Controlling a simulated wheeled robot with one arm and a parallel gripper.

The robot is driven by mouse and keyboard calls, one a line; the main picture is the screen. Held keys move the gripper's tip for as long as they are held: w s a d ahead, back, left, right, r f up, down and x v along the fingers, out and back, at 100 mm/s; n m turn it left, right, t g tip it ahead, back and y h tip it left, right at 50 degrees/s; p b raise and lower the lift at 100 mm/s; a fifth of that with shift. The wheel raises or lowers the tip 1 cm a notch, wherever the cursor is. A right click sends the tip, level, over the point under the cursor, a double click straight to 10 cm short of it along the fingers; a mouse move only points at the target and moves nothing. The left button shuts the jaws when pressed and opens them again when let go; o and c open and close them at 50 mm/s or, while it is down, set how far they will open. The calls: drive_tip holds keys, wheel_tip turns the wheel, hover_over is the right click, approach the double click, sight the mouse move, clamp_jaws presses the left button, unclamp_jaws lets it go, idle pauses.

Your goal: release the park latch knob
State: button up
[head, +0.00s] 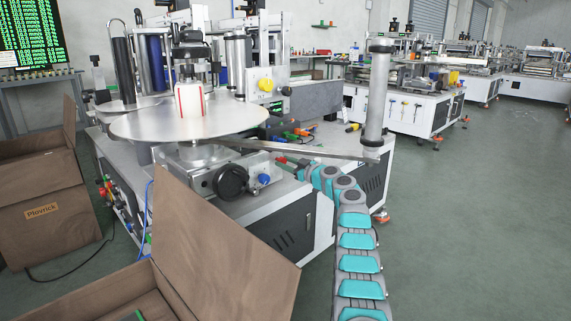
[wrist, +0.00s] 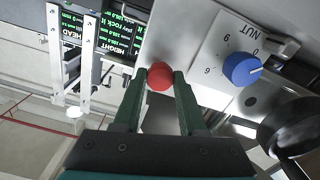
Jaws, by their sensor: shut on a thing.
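The park latch knob (wrist: 160,76), a round red knob, stands out from a pale metal panel in the wrist view. No label for it can be read. My gripper (wrist: 159,82) has its dark green fingers on either side of the knob, shut on it near their tips. In the head view my gripper (head: 287,162) reaches the front of the labeller, below the large round metal disc (head: 150,124). The knob is too small and covered there to make out clearly.
A blue dial (wrist: 242,69) with a numbered plate sits right of the knob, and a black handwheel (head: 231,182) is close by. A flat metal arm (head: 310,150) runs just above my gripper to a grey roller post (head: 377,95). Open cardboard boxes (head: 225,245) stand in front.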

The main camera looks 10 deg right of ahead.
clamp_jaws()
idle(0.9)
